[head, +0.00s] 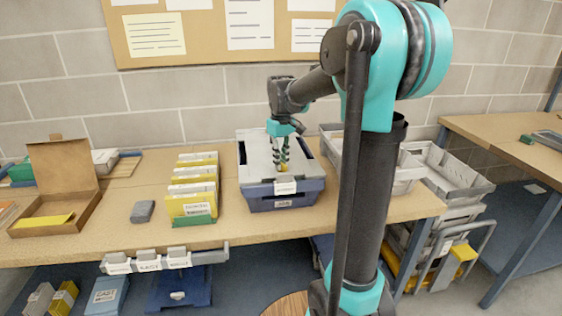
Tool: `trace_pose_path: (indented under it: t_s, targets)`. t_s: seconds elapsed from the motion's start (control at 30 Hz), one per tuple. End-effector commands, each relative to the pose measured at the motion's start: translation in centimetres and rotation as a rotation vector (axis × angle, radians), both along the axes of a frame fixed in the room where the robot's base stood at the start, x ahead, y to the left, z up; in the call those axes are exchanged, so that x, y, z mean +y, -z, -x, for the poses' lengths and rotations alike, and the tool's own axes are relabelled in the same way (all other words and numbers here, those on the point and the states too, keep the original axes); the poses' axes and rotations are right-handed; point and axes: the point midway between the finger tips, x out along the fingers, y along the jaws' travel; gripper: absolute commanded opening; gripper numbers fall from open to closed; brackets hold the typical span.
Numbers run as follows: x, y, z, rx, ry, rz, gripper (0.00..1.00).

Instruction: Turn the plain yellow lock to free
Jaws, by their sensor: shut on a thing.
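A crate with a grey lid and a blue lower body (311,191) stands on the wooden table. My gripper (282,165) points down over the lid from behind. Its dark fingers are closed around a small yellow lock (284,168) on the lid, near its front edge. The fingers hide part of the lock, so I cannot tell which way it is turned. A white label (285,188) is on the crate's front below the lock.
Yellow and white cards stand in a green holder (194,221) left of the crate. A small grey block (142,211) and an open cardboard box (86,216) lie further left. Grey bins (436,172) stand at the right. My arm crosses the view right of the crate.

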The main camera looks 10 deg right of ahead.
Motion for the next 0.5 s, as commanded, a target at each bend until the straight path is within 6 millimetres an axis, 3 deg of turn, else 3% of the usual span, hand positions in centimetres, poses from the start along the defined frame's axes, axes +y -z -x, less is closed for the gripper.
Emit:
trace_pose_path:
  t_s: [0.5]
  targets:
    - [0.0,-0.01,-0.01,0.0,-0.489,0.0,0.0]
